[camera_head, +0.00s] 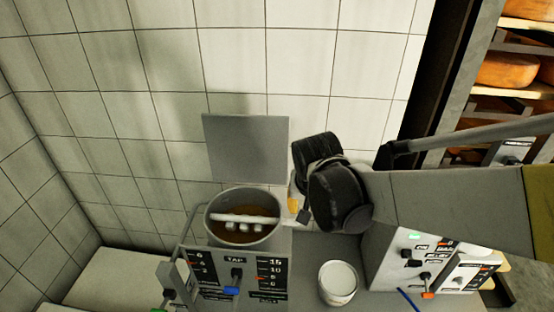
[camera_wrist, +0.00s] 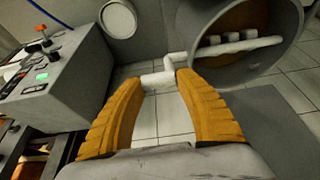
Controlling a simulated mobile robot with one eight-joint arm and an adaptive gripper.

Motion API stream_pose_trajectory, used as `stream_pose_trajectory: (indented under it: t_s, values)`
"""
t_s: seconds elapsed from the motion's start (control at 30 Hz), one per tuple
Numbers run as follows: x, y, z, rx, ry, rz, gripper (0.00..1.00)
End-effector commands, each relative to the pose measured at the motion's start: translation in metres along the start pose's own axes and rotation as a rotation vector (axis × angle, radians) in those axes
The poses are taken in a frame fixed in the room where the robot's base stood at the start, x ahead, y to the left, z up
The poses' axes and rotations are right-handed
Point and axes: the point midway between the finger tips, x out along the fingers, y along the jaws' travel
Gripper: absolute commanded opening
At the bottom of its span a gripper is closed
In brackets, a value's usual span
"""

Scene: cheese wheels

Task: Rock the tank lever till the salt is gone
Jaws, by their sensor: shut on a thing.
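The round tank (camera_head: 215,237) holds brown liquid, with a white bar (camera_head: 245,218) across it and a few short white blocks below the bar. The tank also shows at the upper right of the wrist view (camera_wrist: 293,20). A white cranked lever (camera_wrist: 176,59) leads out from the tank's side. My gripper (camera_wrist: 160,78) is shut on the lever's end, its two orange fingers on either side. In the head view my gripper (camera_head: 297,207) is right of the tank, partly hidden by my arm. I cannot make out loose salt in the liquid.
A panel (camera_head: 237,271) with a blue-tipped tap and number scales stands below the tank. A white-topped round container (camera_head: 338,282) is to the right, beside a grey control box (camera_head: 395,265). Shelves with cheese wheels (camera_head: 508,70) stand at the far right. A tiled wall is behind.

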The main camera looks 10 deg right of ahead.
Motion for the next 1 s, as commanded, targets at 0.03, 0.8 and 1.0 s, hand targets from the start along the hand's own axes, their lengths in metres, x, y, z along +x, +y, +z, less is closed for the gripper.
stream_pose_trajectory:
  t_s: [0.03, 0.8, 1.0]
  values:
    - [0.000, 0.001, 0.000, 0.001, -0.003, 0.003, 0.00]
    - [0.017, 0.002, -0.070, 0.002, -0.382, 0.004, 0.01]
    - [0.030, 0.003, -0.091, 0.002, -0.380, 0.004, 0.01]
